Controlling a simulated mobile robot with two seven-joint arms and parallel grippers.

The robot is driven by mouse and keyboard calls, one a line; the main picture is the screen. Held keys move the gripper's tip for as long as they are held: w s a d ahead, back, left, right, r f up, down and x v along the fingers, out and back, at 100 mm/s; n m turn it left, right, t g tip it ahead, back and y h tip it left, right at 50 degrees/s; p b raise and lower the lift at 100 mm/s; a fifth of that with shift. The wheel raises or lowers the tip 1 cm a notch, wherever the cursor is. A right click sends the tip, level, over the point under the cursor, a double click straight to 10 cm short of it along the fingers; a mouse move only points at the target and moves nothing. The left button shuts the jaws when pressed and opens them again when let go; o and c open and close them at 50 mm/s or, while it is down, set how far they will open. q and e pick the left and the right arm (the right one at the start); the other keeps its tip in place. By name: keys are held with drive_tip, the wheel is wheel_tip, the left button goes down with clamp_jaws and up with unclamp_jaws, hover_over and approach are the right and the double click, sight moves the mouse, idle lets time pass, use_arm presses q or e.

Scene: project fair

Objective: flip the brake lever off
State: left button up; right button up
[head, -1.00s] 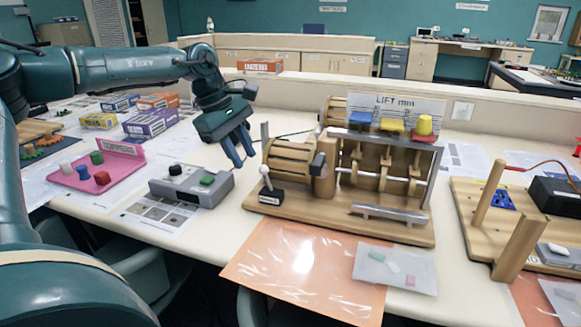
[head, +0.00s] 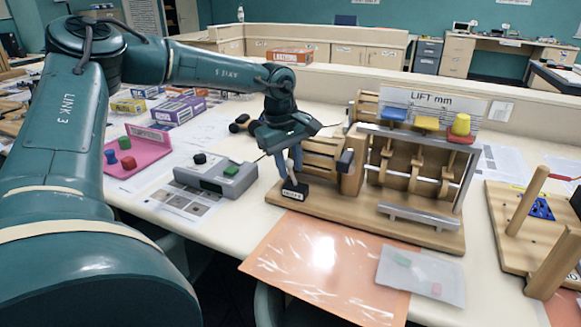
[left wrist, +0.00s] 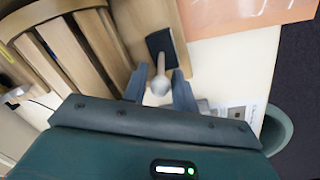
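The brake lever's black base (head: 294,190), with a white label, sits at the front left corner of the wooden cam machine (head: 380,225). My left gripper (head: 287,168) points down over it and hides most of the lever. In the left wrist view, the pale lever knob (left wrist: 160,84) stands between my two fingertips, with the black base (left wrist: 161,44) just beyond. The fingers lie on either side of the knob with small gaps, so the left gripper (left wrist: 160,92) looks open. My right gripper is not in view.
A grey control box (head: 215,178) with a black knob and green button is just left of the gripper. The machine's slatted drum (head: 322,155) is close on the right.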

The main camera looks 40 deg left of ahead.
use_arm(q)
drive_tip(key=shift+w+f, duration=0.1)
drive_tip(key=shift+f, duration=0.55)
drive_tip(key=shift+c, duration=0.6)
